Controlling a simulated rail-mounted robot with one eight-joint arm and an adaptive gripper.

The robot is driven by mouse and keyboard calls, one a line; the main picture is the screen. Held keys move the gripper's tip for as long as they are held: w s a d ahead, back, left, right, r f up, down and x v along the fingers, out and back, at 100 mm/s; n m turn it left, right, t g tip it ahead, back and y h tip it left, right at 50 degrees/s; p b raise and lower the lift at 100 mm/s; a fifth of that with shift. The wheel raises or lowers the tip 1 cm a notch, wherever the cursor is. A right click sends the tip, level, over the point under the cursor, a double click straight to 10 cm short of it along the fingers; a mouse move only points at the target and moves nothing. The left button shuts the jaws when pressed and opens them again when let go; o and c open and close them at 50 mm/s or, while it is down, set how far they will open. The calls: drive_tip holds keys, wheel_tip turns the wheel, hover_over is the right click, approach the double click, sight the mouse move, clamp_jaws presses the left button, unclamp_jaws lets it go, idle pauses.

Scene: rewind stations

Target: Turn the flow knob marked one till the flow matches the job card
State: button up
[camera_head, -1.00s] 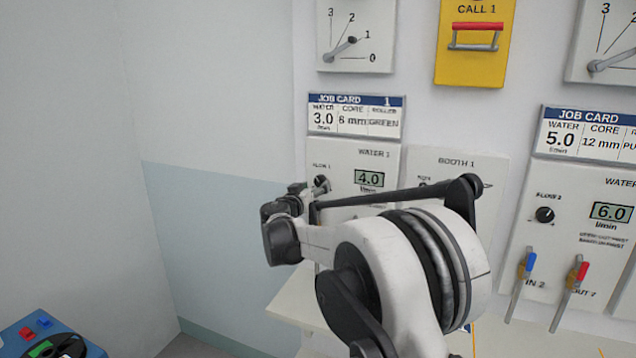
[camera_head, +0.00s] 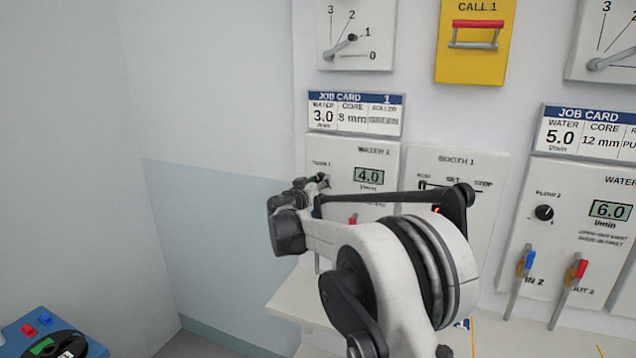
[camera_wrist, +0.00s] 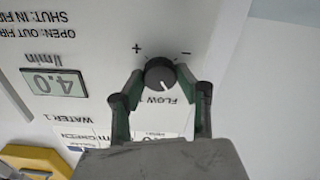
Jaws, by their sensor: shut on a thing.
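The flow knob marked one (camera_wrist: 160,74) is a round dark knob with a pale pointer line on the white Water 1 panel (camera_head: 342,152). The wrist view shows it upside down, with plus and minus marks beside it. My gripper (camera_wrist: 160,80) is shut on the knob, one finger on each side; in the head view my gripper (camera_head: 318,184) mostly hides it. The flow display (camera_head: 369,176) reads 4.0 l/min, and it also shows in the wrist view (camera_wrist: 54,83). Job card 1 (camera_head: 355,114) above the panel gives water 3.0 l/min.
A Booth 1 panel (camera_head: 458,165) is right of Water 1, partly behind my arm. Farther right, a second station has its own flow knob (camera_head: 543,213), a 6.0 display (camera_head: 610,210) and two levers. A yellow call box (camera_head: 474,60) hangs above.

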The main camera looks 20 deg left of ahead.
drive_tip(key=n+b, duration=0.2)
drive_tip(key=b, duration=0.1)
drive_tip(key=shift+f, duration=0.25)
drive_tip(key=shift+r+n+b, duration=0.2)
drive_tip(key=shift+n+b, duration=0.45)
drive_tip(key=shift+n, duration=0.85)
drive_tip(key=o, duration=1.2)
drive_tip(key=shift+c, duration=0.2)
drive_tip(key=shift+s, duration=0.1)
drive_tip(key=s, duration=1.2)
drive_tip(key=shift+a, duration=0.15)
drive_tip(key=shift+w, duration=0.1)
